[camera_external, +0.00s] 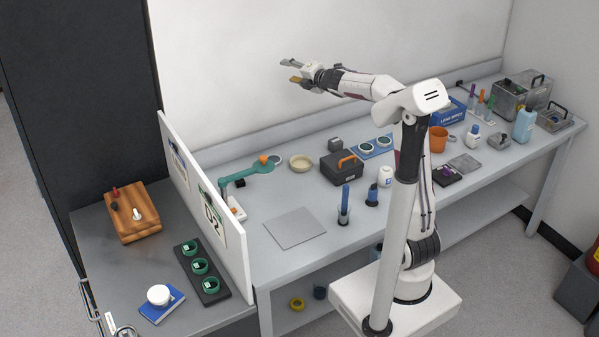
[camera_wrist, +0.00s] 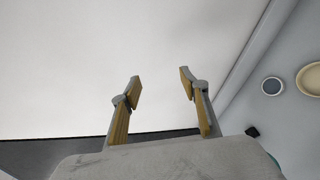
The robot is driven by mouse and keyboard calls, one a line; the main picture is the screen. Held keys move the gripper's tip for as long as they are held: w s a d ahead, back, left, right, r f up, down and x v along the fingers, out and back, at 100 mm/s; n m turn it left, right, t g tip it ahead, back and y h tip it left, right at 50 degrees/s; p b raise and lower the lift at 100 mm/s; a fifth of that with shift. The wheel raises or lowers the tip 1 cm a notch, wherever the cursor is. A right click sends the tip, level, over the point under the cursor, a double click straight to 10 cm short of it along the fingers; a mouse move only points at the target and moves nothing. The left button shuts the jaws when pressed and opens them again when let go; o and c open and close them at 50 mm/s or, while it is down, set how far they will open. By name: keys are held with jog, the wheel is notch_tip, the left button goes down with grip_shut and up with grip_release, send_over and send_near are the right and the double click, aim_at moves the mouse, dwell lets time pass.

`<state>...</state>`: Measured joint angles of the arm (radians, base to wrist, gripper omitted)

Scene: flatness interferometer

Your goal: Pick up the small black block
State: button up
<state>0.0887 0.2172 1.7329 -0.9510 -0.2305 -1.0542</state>
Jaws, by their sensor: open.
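The small black block (camera_external: 239,183) sits on the grey bench near the back, beside the teal lamp-like arm (camera_external: 245,172). A small dark block, seemingly the same one, shows at the lower right in the wrist view (camera_wrist: 252,131), outside the span of the fingers. My gripper (camera_external: 287,71) is raised well above the bench, in front of the white back wall. It points left in the external view. In the wrist view its two yellow-padded fingers (camera_wrist: 160,79) are spread apart with nothing between them.
A white upright panel (camera_external: 240,260) stands at the bench's left end, left of the block.

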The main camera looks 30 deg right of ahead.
jog(key=w+a+f+n+y, duration=0.5)
jog(key=w+a+f+n, duration=0.1)
jog(key=w+n, duration=0.25)
jog(key=n+g+y, duration=0.7)
jog(key=n+g, duration=0.6)
jog(key=n, duration=0.7)
send_near(237, 183)
jog(key=shift+w+d, duration=0.2)
jog(key=shift+w, duration=0.45)
jog(key=shift+x, duration=1.3)
jog(key=shift+a+f, duration=0.1)
jog(key=shift+x, duration=2.5)
